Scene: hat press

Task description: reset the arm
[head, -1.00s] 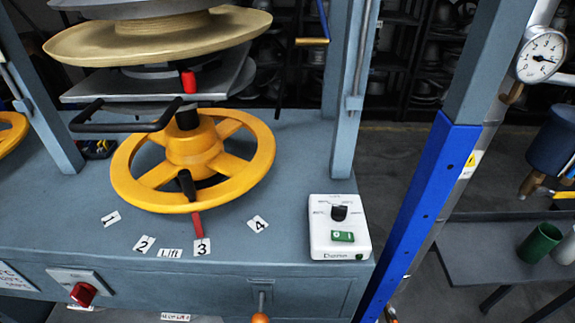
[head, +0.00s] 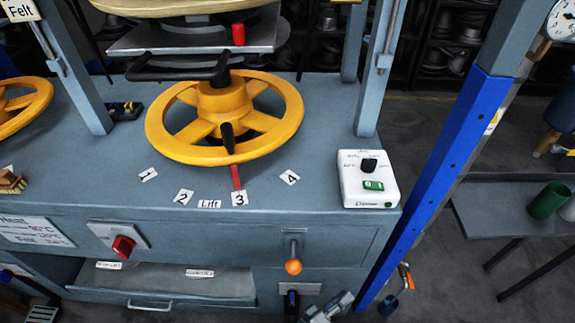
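My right gripper (head: 330,308) shows only in part, as grey metal at the bottom edge of the head view, right of centre. It is in front of the lower cabinet, below the orange-knobbed lever (head: 293,266). Its fingers are too small and cut off to tell whether they are open or shut. I see nothing clearly held in it. My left gripper is not in view. The task's arm cannot be singled out; a black bar handle (head: 170,70) sits above the yellow handwheel (head: 224,118) of the press.
A white dial box (head: 369,193) sits on the bench's right corner. A red knob (head: 123,246) and an open shelf (head: 170,282) are on the bench front. A blue post (head: 440,185) stands right of the bench. Floor shows between it and a side table (head: 510,215).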

